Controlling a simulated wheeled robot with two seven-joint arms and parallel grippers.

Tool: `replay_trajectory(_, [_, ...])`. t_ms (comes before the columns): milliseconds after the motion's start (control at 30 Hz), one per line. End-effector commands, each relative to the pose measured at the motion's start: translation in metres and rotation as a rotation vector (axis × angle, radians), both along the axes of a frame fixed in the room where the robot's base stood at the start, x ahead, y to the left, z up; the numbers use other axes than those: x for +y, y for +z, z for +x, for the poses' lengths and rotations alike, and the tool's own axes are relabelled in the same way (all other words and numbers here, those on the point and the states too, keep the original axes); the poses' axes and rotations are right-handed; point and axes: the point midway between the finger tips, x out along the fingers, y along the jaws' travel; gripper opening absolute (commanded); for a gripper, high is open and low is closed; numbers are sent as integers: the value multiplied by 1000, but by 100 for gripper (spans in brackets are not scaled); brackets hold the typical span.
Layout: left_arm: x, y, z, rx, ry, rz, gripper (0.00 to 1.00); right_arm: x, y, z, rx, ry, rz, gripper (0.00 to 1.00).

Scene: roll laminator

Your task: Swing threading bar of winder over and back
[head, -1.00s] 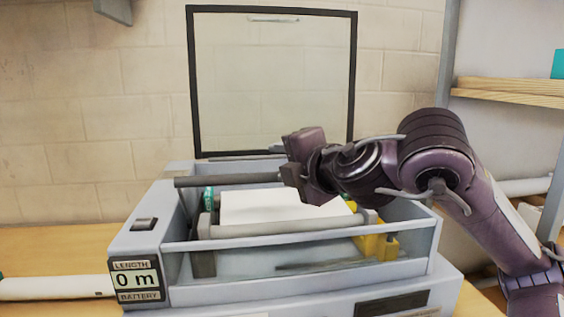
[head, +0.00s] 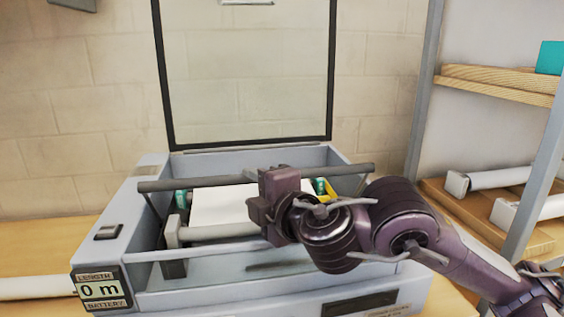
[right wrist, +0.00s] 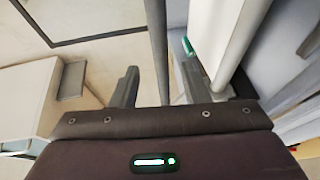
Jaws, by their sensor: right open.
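The winder (head: 225,270) is a pale grey open box with its clear lid raised at the back. Its threading bar (head: 200,182), a dark grey rod, runs left to right above the back part of the box. A thin link joins its left end to the inside of the box. My right gripper (head: 262,195) is at the middle of the bar and hides part of it. My left gripper is not in view.
A white roll (head: 222,203) lies in the box, with a pale grey rod (head: 215,232) in front of it. The clear lid (head: 245,80) stands up behind. A shelf (head: 500,80) with white tubes stands at right. The display (head: 100,290) reads 0 m.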

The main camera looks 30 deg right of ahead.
Motion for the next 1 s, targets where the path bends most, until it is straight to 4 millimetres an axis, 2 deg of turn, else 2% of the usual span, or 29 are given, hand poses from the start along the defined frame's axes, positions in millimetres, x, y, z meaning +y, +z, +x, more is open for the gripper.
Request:
replay_trajectory(167, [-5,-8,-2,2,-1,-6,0,7,-7,17,2,3,15,41])
replay_trajectory(333, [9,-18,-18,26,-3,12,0,10,-10,45,2,3,15,41])
replay_trajectory(500, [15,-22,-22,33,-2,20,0,12,-11,66,2,3,12,41])
replay_trajectory(667, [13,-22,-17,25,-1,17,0,13,-12,75,1,3,11,41])
replay_trajectory(900, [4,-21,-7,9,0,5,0,13,-12,76,1,3,10,41])
replay_trajectory(1000, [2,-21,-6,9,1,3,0,13,-12,76,1,3,9,28])
